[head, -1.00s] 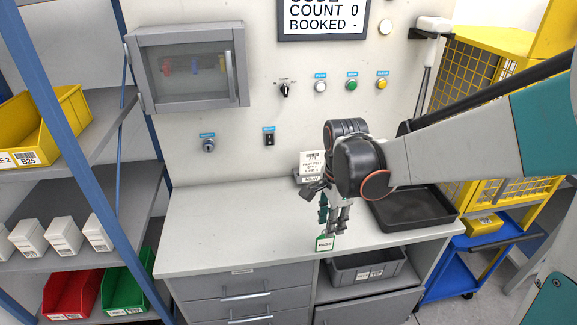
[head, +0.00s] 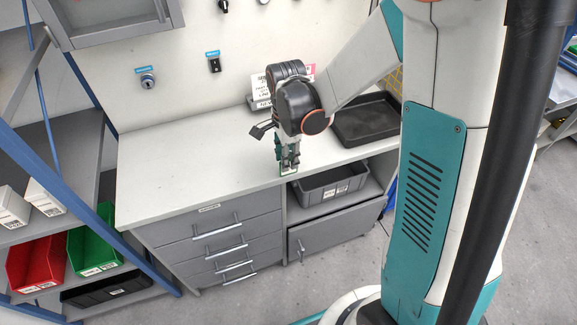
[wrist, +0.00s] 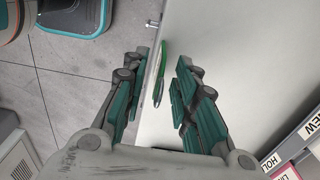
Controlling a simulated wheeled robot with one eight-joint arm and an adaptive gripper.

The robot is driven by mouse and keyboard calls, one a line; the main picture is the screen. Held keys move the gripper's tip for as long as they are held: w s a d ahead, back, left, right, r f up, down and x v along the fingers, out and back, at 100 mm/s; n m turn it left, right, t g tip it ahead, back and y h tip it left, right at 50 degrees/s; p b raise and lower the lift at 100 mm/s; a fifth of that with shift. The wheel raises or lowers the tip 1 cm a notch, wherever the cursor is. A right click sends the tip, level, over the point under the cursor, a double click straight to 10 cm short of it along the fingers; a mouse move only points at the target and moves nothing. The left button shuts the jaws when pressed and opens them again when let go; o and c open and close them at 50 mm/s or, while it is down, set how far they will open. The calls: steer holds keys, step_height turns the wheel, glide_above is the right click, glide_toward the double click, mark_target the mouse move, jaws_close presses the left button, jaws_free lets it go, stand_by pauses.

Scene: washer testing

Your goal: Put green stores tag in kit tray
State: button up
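The green stores tag (head: 290,175) shows as a small green-edged piece at the front edge of the worktop, just below my gripper (head: 288,163). In the wrist view the tag (wrist: 158,75) is a thin green and white strip between the two fingers of my gripper (wrist: 158,95). The fingers are apart, with visible gaps on both sides of the tag. In the head view my fingers partly hide the tag. A black shallow tray (head: 368,124), which may be the kit tray, sits empty on the worktop to the right of my gripper.
A grey labelled bin (head: 330,188) stands on the open shelf under the worktop. A label holder (head: 262,92) stands behind my gripper. The worktop (head: 180,165) to the left is clear. Red (head: 36,262) and green (head: 95,240) bins sit on the left rack.

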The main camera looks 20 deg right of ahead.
mark_target(288, 174)
steer(key=f, duration=0.1)
steer(key=f+b, duration=0.1)
steer(key=f, duration=0.1)
steer(key=f+b, duration=0.1)
steer(key=shift+d+f, duration=0.25)
steer(key=shift+f, duration=0.15)
steer(key=shift+c, duration=0.3)
jaws_close()
steer(key=shift+r, duration=0.15)
